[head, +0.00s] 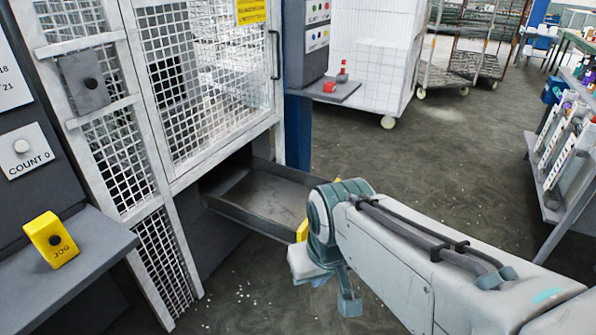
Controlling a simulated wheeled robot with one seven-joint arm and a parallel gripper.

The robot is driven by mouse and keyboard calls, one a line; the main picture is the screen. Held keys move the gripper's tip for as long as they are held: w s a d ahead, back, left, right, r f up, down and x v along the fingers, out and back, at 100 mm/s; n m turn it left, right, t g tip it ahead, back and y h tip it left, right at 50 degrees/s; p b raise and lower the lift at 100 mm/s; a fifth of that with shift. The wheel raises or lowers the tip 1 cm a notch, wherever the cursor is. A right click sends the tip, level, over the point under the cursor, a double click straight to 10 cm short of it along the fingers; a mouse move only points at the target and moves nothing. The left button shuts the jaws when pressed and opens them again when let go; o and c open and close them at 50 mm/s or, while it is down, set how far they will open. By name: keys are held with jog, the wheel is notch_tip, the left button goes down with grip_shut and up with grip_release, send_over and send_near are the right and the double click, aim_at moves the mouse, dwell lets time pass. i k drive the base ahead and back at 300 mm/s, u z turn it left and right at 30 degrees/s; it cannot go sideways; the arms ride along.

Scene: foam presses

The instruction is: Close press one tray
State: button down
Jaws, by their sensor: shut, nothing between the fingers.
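The dark grey shallow tray (262,190) sticks out from the opening under the mesh-fronted press (205,95). Its inside looks empty. Yellow parts (302,231) show at its outer front end, mostly hidden behind my wrist. My arm reaches in from the lower right, and my gripper (348,304) hangs low at the tray's outer end. It is shut and empty. My wrist covers part of the view there, so I cannot tell whether the gripper touches the tray.
A yellow JOG box (52,240) sits on a grey shelf at left. A small ledge (325,90) holds red items. A white mesh cart (375,60) stands behind. A rack (565,165) is at right.

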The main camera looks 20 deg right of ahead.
aim_at(271, 200)
jog(key=z, duration=0.4)
jog(key=i, duration=1.8)
jog(key=z, duration=0.55)
